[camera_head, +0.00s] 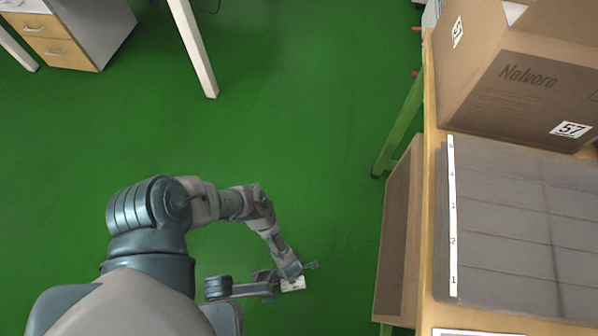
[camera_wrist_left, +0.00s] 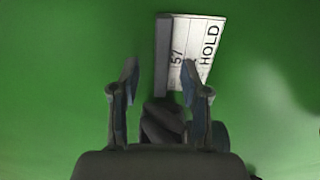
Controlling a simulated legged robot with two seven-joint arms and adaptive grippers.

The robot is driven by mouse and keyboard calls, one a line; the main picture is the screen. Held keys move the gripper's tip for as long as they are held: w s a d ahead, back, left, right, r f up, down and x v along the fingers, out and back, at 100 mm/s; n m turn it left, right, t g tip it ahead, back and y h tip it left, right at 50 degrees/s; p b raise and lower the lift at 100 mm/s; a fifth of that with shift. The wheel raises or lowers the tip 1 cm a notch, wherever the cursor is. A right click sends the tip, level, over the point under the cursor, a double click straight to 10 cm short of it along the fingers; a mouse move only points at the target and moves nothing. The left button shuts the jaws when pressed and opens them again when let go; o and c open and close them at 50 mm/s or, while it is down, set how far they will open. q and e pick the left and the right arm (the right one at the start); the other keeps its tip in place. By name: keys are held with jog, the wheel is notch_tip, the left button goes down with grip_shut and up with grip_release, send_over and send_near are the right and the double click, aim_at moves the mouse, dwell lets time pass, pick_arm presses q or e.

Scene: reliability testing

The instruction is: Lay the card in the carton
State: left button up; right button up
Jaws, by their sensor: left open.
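The card (camera_wrist_left: 208,42) is a white label with "HOLD" and "57" printed on it; it appears small and pale in the head view (camera_head: 293,285). My left gripper (camera_wrist_left: 159,72) is open, its two fingers apart. The card lies ahead of them, its lower part partly covered by the right-hand finger. A dark bar runs along the card's left edge. In the head view, dark jaw parts crowd around the card, so what holds it is unclear. The brown carton (camera_head: 520,88), marked "Nalvoro" and "57", stands at the upper right, its flaps raised; its inside is mostly hidden.
The carton stands on a wooden bench (camera_head: 432,190) with green legs. A grey ruled mat (camera_head: 515,225) with a numbered white strip covers the bench before it. A brown panel (camera_head: 398,240) sits at the bench's left side. Green floor is clear between my arm and the bench.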

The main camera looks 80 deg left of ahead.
pick_arm(q)
jog(key=shift+s+f, duration=0.2)
jog(key=shift+f, duration=0.35)
jog(key=shift+s+f, duration=0.15)
jog(key=shift+f, duration=0.35)
jog(key=shift+w+f+b, duration=0.1)
jog(key=shift+w+b, duration=0.05)
jog(key=shift+b, duration=0.2)
jog(key=shift+w+d+r, duration=0.1)
jog(key=shift+w+r, duration=0.1)
jog(key=shift+w, duration=0.05)
grip_shut()
jog(key=shift+s, duration=0.1)
